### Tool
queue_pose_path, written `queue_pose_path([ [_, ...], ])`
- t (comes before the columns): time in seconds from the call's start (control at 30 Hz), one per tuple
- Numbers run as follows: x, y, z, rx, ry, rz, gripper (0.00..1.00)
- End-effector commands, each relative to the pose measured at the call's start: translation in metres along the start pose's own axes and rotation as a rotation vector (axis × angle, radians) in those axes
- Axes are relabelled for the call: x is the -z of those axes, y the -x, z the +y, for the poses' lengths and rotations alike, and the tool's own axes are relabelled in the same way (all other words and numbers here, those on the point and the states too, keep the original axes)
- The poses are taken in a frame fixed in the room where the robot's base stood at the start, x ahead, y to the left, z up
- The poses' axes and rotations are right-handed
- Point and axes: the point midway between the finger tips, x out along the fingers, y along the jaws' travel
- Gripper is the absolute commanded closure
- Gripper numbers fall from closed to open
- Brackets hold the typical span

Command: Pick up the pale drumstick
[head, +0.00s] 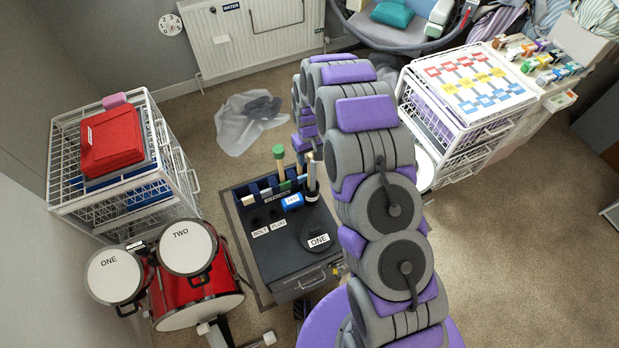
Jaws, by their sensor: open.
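Several upright sticks stand at the back of a dark tool box (290,262) on the floor. A pale stick (312,172) rises from a dark cup at the box's right rear; it may be the pale drumstick, but it is too small to be sure. A pale stick with a green top (280,166) stands to its left. My gripper (305,145) is at the far end of my grey and purple arm, seen close above the sticks, open. My arm partly hides it, and I cannot tell whether it touches a stick.
Red drums (198,290) marked ONE and TWO stand left of the box. A wire basket unit (120,190) is behind them, another (440,125) at right. A clear plastic bag (235,130) lies near the radiator (250,45). Carpet at right is free.

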Motion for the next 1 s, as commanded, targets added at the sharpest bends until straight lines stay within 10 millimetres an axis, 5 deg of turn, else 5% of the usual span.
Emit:
queue_pose_path([
  [0.43,0.0,-0.049,0.002,-0.001,0.0,-0.002,0.48],
  [0.7,0.0,-0.053,0.002,-0.002,0.0,0.001,0.48],
  [1.0,0.0,-0.053,0.002,-0.001,0.0,0.0,0.76],
])
